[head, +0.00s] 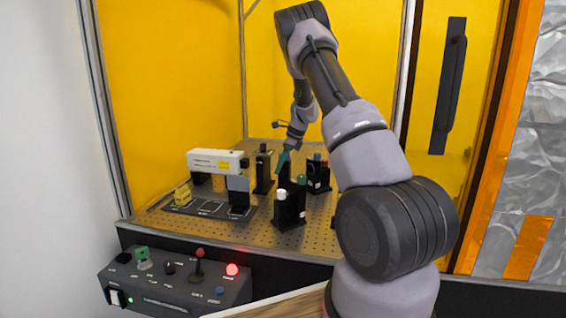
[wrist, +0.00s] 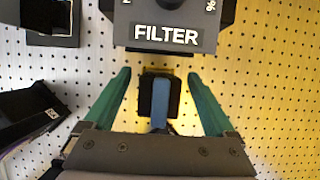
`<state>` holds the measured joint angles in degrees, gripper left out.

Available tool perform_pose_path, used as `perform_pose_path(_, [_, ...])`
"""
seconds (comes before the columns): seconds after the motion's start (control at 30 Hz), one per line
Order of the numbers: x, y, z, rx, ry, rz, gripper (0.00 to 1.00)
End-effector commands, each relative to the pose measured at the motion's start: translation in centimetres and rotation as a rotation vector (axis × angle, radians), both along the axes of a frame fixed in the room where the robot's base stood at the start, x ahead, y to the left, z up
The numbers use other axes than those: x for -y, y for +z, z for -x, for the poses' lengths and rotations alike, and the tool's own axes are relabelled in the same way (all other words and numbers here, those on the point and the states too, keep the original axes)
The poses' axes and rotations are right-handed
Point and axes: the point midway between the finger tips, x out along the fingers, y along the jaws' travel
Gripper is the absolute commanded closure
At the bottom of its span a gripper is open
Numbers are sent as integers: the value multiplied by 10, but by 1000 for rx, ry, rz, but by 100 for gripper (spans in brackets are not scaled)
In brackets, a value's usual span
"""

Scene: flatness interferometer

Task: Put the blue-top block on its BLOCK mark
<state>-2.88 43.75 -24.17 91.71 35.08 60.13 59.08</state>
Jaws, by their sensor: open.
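My gripper (wrist: 158,74) is open in the wrist view, with one teal finger on each side of the dark block with a blue top (wrist: 160,100). Gaps show between the block and both fingers. In the head view my gripper (head: 284,158) points down among the dark posts on the perforated table, and I cannot pick out the blue-top block there. A BLOCK mark cannot be read in either view.
A dark part labelled FILTER (wrist: 166,36) stands just beyond the fingertips. Posts with white (head: 281,194) and green (head: 301,180) tops stand nearby. A white instrument (head: 217,160) and a dark marked plate (head: 205,207) are at left. A control box (head: 175,283) is in front.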

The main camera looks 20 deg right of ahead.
Motion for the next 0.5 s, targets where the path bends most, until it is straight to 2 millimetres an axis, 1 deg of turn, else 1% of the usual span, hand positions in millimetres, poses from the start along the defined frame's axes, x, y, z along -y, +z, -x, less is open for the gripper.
perform_pose_path(0.1, [0,0,0,0,0,0,10])
perform_pose_path(0.13, [0,0,0,0,0,0,18])
perform_pose_path(0.17, [0,0,0,0,0,0,29])
perform_pose_path(0.2, [0,0,0,0,0,0,44])
perform_pose_path(0.27, [0,0,0,0,0,0,67])
perform_pose_path(0.3, [0,0,0,0,0,0,83])
perform_pose_path(0.33, [0,0,0,0,0,0,94])
perform_pose_path(0.37, [0,0,0,0,0,0,100])
perform_pose_path(0.5, [0,1,0,0,0,0,100])
